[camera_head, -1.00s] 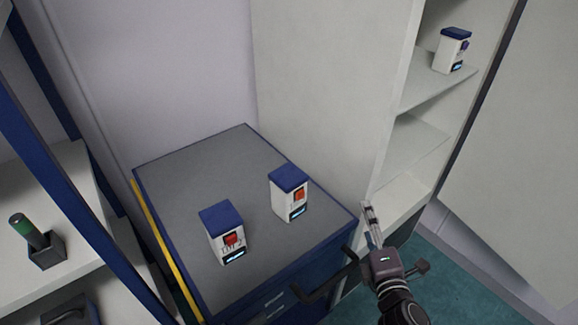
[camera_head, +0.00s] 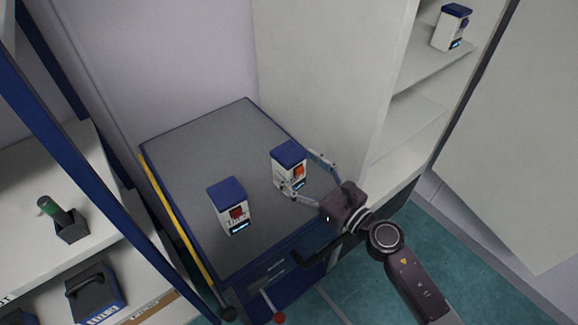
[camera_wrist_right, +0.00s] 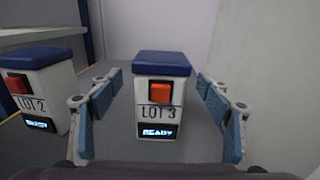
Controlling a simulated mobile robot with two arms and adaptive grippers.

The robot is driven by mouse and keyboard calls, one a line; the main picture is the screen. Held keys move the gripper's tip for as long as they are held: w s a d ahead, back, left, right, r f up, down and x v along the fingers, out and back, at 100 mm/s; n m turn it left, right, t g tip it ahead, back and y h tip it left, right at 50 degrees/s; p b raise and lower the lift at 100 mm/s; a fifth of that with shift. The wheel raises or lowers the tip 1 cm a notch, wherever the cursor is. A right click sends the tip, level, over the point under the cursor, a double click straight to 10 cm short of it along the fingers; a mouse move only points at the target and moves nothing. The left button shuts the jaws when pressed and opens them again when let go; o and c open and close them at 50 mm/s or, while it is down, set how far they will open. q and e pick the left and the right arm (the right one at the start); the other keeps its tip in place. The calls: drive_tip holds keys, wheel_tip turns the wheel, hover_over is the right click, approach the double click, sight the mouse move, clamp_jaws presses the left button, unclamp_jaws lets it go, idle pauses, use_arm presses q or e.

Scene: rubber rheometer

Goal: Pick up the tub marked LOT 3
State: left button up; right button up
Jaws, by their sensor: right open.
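The tub marked LOT 3 (camera_wrist_right: 158,95) stands upright on the grey cabinet top, white with a blue lid, an orange square and a small screen reading READY. In the head view the LOT 3 tub (camera_head: 288,165) is the right one of two. My right gripper (camera_head: 303,173) is open, one finger on each side of this tub. In the right wrist view the right gripper's blue-padded fingers (camera_wrist_right: 160,105) show gaps to the tub on both sides. My left gripper is not in view.
A similar tub marked LOT 2 (camera_wrist_right: 38,90) with a red square stands close by on the left. The blue-edged cabinet top (camera_head: 190,145) is free behind the tubs. A tall white cabinet side (camera_head: 315,75) rises at right. Another tub (camera_head: 451,27) stands on a shelf.

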sight(289, 159)
drive_tip(key=shift+x, duration=1.9)
drive_tip(key=shift+c, duration=0.6)
drive_tip(key=shift+r, duration=0.1)
drive_tip(key=c, duration=1.3)
